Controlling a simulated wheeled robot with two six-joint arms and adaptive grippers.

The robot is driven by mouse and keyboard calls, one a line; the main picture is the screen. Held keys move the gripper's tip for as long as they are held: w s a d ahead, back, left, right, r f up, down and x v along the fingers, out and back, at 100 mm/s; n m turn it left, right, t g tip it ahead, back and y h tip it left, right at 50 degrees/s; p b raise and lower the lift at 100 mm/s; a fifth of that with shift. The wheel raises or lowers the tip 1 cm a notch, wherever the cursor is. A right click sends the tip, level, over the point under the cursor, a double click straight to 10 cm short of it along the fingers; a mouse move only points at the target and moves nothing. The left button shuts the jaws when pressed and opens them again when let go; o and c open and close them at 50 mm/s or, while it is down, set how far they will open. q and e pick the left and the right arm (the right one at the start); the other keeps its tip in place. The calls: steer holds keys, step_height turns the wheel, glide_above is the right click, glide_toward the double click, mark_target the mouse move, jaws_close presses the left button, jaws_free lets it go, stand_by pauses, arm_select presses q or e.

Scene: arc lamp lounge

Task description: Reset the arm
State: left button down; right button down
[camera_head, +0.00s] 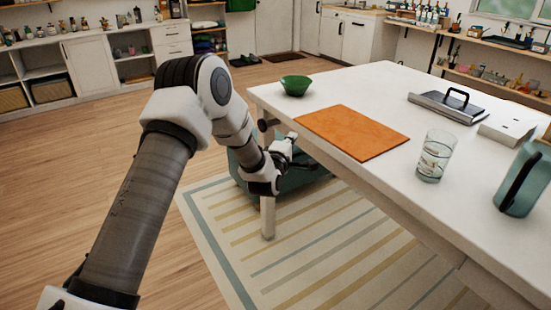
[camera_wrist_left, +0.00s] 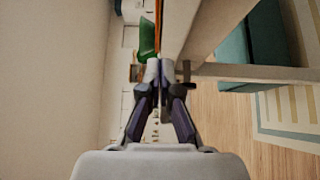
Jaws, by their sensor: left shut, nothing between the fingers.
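My left arm comes in from the left in the head view and reaches to the near left corner of the white table (camera_head: 370,90). My left gripper (camera_head: 290,142) is at the table's left edge, close to the orange board (camera_head: 352,132). In the left wrist view its fingers (camera_wrist_left: 160,72) are together, with nothing between them. The table edge runs close beside the fingertips there; I cannot tell whether they touch it. My right gripper is in neither view.
On the table stand a green bowl (camera_head: 295,86), a glass (camera_head: 435,156), a teal pitcher (camera_head: 522,180) and a grey flat object with a black handle (camera_head: 447,105). A teal bin (camera_head: 243,170) sits under the table. Striped rug (camera_head: 240,232) and open wooden floor (camera_head: 80,150) lie around.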

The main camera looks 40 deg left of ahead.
arm_select(q)
steer(key=v, duration=0.9)
steer(key=s+d+f+m+g+h+p, duration=0.2)
steer(key=s+d+f+m+g+p, duration=0.15)
steer(key=s+d+f, duration=0.5)
steer(key=s+d+f+m+g+h+p, duration=0.2)
steer(key=s+d+f+m+g+p, duration=0.25)
steer(key=f, duration=0.65)
steer(key=s+f+m+g, duration=0.2)
steer(key=s+m+g, duration=0.2)
steer(key=s, duration=0.8)
steer(key=s+d+f+m+g, duration=0.1)
steer(key=s+f+m+g, duration=0.2)
steer(key=s+m+g, duration=0.2)
steer(key=s+m, duration=0.3)
steer(key=s, duration=0.4)
steer(key=shift+d+f+m+h, duration=0.15)
steer(key=shift+d+m+h, duration=0.15)
